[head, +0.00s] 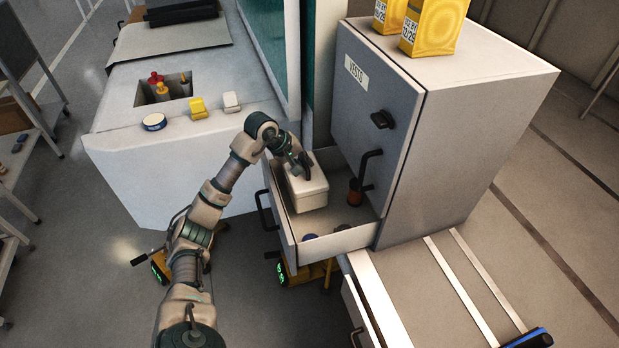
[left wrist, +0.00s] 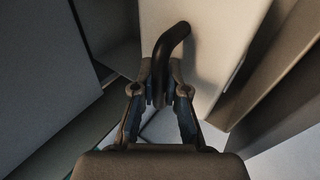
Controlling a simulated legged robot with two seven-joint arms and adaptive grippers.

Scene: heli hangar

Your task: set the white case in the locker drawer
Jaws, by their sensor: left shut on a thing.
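The white case (head: 309,193) is upright, over or inside the left part of the open locker drawer (head: 345,240). I cannot tell whether its underside touches the drawer floor. My left gripper (head: 303,168) is above the case and shut on its dark handle. In the left wrist view the fingers (left wrist: 160,98) close on the black curved handle (left wrist: 172,48), with the pale case (left wrist: 215,35) behind it. My right gripper is not in view.
The grey locker (head: 465,130) stands right of the drawer, with yellow packages (head: 432,25) on top. Yellow equipment (head: 308,273) stands below the drawer.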

